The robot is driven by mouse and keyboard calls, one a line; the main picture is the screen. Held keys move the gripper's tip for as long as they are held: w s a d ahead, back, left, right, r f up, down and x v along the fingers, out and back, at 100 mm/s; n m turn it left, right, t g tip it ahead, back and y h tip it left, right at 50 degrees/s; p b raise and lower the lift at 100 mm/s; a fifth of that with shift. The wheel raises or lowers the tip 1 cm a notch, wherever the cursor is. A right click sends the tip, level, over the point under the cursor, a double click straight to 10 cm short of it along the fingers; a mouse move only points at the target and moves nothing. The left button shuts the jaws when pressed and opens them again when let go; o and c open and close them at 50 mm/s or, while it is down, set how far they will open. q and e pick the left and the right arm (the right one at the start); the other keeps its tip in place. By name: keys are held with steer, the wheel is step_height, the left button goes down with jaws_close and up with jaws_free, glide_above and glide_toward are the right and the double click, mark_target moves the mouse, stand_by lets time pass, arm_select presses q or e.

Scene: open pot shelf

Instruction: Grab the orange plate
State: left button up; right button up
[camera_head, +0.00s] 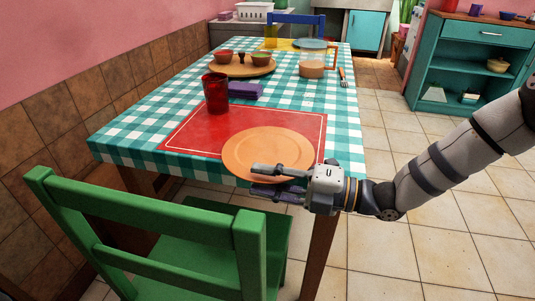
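The orange plate (262,146) lies on the red placemat (190,132) at the near end of the table. Its near rim reaches the table's front edge. My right gripper (260,179) is at this near rim, coming in from the right. One finger shows over the plate's near part and the other lower, by the rim, with a gap between them. The fingers look open around the rim; whether they touch it I cannot tell. My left gripper is not in view.
A red cup (215,92) and a purple block (245,90) stand behind the plate. A green chair (150,240) stands close in front, left of my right gripper. Floor at right is clear.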

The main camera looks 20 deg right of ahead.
steer(key=shift+w+a, duration=0.35)
steer(key=shift+a, duration=0.15)
jaws_close()
steer(key=shift+r, duration=0.15)
